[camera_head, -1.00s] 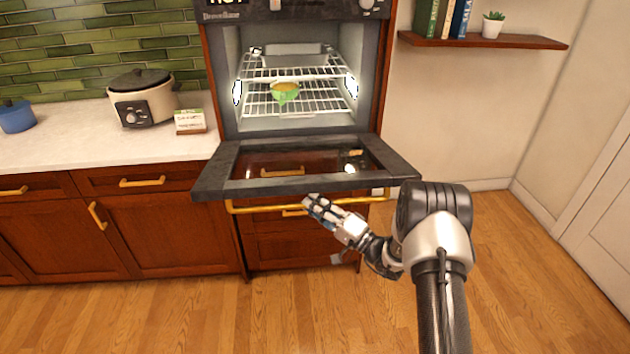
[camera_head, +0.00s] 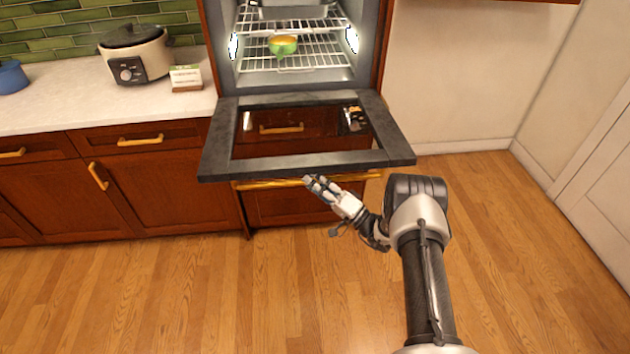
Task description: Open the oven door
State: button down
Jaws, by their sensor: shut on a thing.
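The oven door (camera_head: 310,165) is a dark frame with a glass window. It hangs lowered, close to level, in front of the lit oven (camera_head: 290,75). Its brass handle (camera_head: 265,184) runs under the door's front edge. My gripper (camera_head: 312,182) is at the handle's middle, just below the door edge, and is shut on the handle. The door edge and the fingers hide part of the handle there.
Inside the oven, a green bowl (camera_head: 283,46) stands on a wire rack. A slow cooker (camera_head: 136,55) and a small sign (camera_head: 186,77) stand on the left counter (camera_head: 60,110). The wooden floor (camera_head: 260,300) in front is clear.

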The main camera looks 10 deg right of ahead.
jog(key=c, duration=1.5)
grip_release()
jog(key=shift+w, duration=0.15)
jog(key=shift+c, duration=0.2)
jog(key=v, duration=1.2)
